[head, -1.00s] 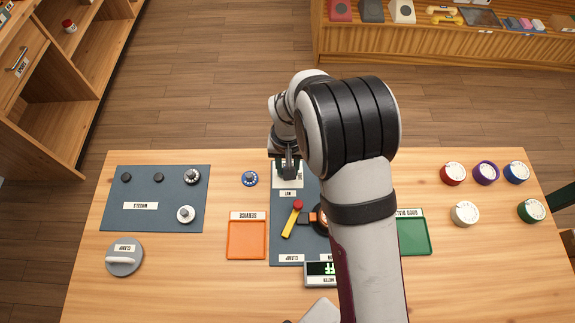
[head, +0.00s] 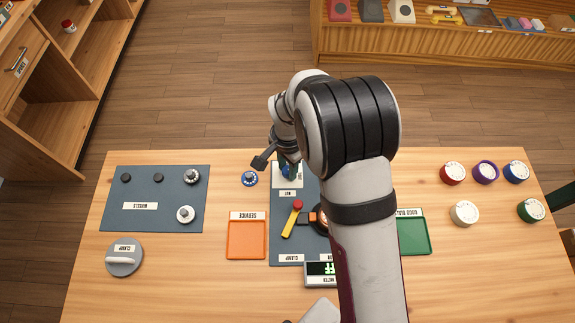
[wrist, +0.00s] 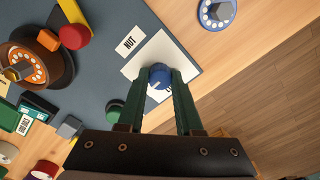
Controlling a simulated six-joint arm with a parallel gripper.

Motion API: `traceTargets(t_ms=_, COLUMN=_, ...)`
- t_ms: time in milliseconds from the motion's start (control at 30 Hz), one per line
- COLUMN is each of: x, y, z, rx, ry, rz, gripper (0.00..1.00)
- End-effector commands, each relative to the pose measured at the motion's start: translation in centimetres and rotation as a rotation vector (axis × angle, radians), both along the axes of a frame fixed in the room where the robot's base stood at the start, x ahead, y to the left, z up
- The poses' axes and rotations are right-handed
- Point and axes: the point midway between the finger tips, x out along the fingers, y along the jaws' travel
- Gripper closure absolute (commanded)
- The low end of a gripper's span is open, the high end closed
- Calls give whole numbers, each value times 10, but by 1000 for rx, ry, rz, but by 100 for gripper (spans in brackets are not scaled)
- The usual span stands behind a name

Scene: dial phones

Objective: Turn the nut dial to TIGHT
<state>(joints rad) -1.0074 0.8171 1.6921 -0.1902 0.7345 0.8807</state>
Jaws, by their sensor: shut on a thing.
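The nut dial is a blue knob (wrist: 159,77) on a white plate (wrist: 142,68), with a NUT label (wrist: 129,43) beside the plate in the wrist view. A small light mark shows on the knob. My gripper (wrist: 163,84) is shut on the knob, with one green finger on each side of it. In the head view my gripper (head: 287,166) is over the white plate (head: 291,183), and the NUT label (head: 288,194) lies just below. My arm and gripper hide most of the knob there. I cannot read a TIGHT mark in either view.
A blue-rimmed dial (head: 250,179) lies on the wood to the left. An orange tray (head: 246,239) and a green tray (head: 414,236) flank the mat.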

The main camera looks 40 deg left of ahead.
Motion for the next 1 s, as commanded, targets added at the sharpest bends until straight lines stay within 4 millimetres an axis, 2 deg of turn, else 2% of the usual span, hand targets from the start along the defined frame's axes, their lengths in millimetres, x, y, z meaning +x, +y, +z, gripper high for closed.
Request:
traceTargets(t_ms=700, x=-1, y=0, z=1, rx=-1, ry=1, rz=-68, gripper=100)
traceTargets(t_ms=733, x=0, y=0, z=1, rx=-1, ry=1, rz=-68, gripper=62)
traceTargets(t_ms=867, x=0, y=0, z=0, rx=-1, ry=1, rz=-67, gripper=39)
traceTargets(t_ms=900, x=0, y=0, z=0, rx=-1, ry=1, rz=-67, gripper=36)
traceTargets(t_ms=1000, x=0, y=0, z=0, rx=0, ry=1, rz=-66, gripper=36)
